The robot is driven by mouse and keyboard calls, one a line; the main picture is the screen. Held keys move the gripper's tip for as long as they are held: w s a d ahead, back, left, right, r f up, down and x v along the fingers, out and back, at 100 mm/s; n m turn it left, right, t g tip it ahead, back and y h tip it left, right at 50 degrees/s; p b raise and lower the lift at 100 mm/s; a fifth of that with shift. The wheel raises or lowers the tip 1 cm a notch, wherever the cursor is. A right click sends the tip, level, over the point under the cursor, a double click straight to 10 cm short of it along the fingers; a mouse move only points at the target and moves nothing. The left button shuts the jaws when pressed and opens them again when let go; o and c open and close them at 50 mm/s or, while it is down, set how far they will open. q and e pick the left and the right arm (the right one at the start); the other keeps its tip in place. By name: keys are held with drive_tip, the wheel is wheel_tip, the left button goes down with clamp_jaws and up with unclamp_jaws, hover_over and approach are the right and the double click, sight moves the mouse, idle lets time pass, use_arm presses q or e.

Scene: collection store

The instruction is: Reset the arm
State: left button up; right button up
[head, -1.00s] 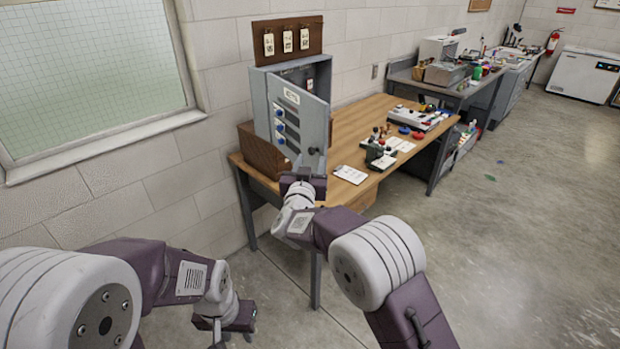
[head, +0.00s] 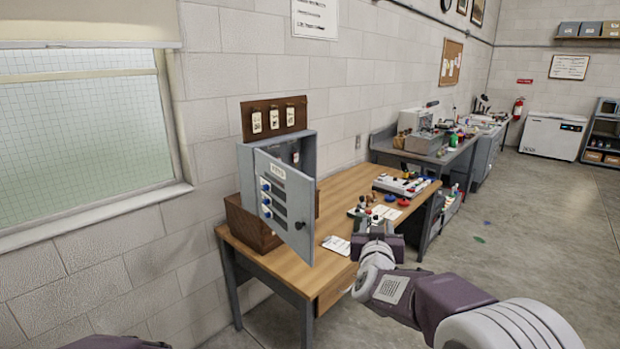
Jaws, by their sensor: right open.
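My right arm comes in from the lower right, and its gripper (head: 376,238) is over the front edge of the wooden desk, right of the grey cabinet. Its fingers point away from me and show poorly; the gripper is open, with nothing seen held. The grey metal cabinet (head: 285,205) stands on the desk with its door partly open towards me. My left arm shows only as a dark sliver at the bottom left edge; its gripper is out of view.
The wooden desk (head: 332,202) holds a white card (head: 337,245), a small device and a panel with coloured knobs (head: 400,186). A brown wooden box (head: 250,222) sits by the cabinet. A key board (head: 273,119) is behind it.

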drive_tip(key=s+f+g+y, duration=0.2)
drive_tip(key=s+f+g, duration=0.5)
drive_tip(key=s+f, duration=0.5)
drive_tip(key=s+d+f+n+g+y, duration=0.1)
drive_tip(key=s+f+g, duration=0.7)
drive_tip(key=s+f, duration=0.5)
drive_tip(key=s, duration=0.8)
drive_tip(key=shift+s+d+f+y+p, duration=0.2)
drive_tip(key=shift+s+d+y+p, duration=0.1)
drive_tip(key=shift+y, duration=0.1)
drive_tip(key=shift+w, duration=0.15)
